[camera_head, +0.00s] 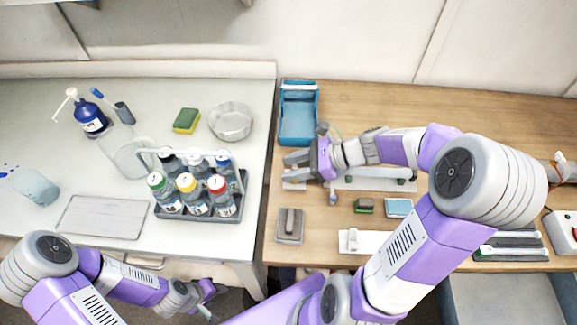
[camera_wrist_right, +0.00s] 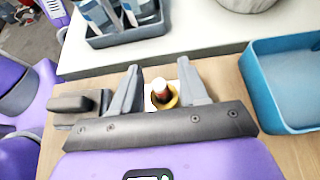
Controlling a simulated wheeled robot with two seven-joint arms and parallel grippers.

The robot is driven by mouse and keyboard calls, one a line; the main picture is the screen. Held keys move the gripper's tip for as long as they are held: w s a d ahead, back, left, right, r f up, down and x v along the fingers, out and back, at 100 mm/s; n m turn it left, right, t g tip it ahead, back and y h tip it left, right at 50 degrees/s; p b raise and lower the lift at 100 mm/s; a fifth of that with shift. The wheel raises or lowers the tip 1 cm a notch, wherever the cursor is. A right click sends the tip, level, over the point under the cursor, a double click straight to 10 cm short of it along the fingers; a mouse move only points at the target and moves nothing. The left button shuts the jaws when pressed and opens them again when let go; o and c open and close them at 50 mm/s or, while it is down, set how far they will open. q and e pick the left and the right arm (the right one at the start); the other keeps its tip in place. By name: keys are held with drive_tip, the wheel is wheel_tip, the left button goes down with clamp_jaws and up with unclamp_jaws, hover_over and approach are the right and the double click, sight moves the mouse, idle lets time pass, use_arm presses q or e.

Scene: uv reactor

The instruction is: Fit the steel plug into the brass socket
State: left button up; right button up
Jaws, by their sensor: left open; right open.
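My right gripper (camera_head: 288,167) is open over the left end of a white strip (camera_head: 290,186) on the wooden table. In the right wrist view its two fingers (camera_wrist_right: 158,68) stand apart on either side of a brass-coloured ring (camera_wrist_right: 170,101), which looks like the brass socket. A small upright cylinder with a dark red top (camera_wrist_right: 160,86) shows within the ring; whether it is the steel plug, and how deep it sits, I cannot tell. Finger contact is unclear. In the head view the gripper hides this spot. My left gripper (camera_head: 213,298) is open and empty, low near the white counter's front.
A blue bin (camera_head: 298,138) stands behind my right gripper. A grey block on a plate (camera_head: 290,224) lies in front. A bottle rack (camera_head: 180,212) stands on the white counter. Small blocks (camera_head: 364,206) lie to the right, partly under my right arm.

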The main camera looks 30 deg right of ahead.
drive_tip(key=p+v, duration=0.2)
drive_tip(key=v, duration=0.8)
drive_tip(key=shift+s+d+r+p, duration=0.1)
drive_tip(key=shift+s+d+p, duration=0.1)
drive_tip(key=shift+p, duration=0.15)
